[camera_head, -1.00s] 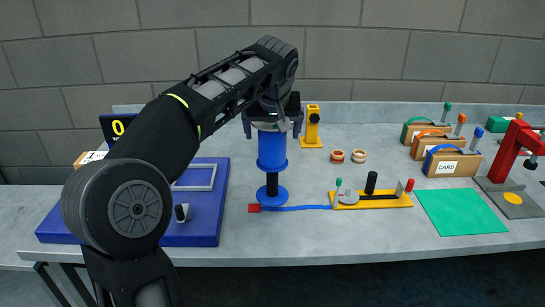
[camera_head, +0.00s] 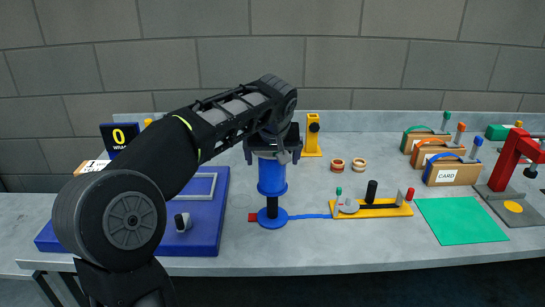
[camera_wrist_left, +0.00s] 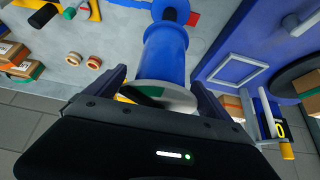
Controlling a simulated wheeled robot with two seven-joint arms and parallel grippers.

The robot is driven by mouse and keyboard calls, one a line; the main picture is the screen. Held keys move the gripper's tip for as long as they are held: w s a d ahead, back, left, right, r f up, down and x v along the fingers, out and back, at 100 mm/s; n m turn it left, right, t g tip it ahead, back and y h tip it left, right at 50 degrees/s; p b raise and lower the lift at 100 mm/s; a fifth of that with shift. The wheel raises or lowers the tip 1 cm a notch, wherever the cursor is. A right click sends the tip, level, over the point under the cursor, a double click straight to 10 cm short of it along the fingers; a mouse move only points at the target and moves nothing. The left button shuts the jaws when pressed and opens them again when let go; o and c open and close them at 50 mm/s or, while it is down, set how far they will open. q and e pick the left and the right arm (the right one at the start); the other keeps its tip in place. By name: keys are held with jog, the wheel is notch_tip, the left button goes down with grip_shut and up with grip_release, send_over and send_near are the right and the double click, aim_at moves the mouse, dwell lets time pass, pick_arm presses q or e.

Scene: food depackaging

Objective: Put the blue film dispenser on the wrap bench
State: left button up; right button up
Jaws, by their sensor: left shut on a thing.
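The blue film dispenser (camera_head: 272,178) is a blue spool with a black post below it and a round blue foot. It stands upright near the middle of the grey table. My left gripper (camera_head: 273,152) is shut on its top end from above. In the left wrist view the spool (camera_wrist_left: 165,55) lies between the fingers, its pale end disc towards me. I cannot tell whether the foot touches the table. The wrap bench is the blue board (camera_head: 205,237) on the left, with a pale square frame and a dark sign (camera_head: 120,137); my left arm hides part of it. My right gripper is out of view.
Behind stand a yellow stand (camera_head: 312,135) and two small rings (camera_head: 348,165). A green mat (camera_head: 462,221), handled boxes (camera_head: 452,172) and a red press (camera_head: 508,160) are at right.

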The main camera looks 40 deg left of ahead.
pick_arm(q)
jog(key=shift+f, duration=0.1)
jog(key=o, duration=1.8)
jog(key=shift+c, duration=0.2)
jog(key=shift+r, duration=0.2)
jog(key=v, duration=1.2)
jog(key=shift+b, duration=0.45)
jog(key=shift+f, duration=0.1)
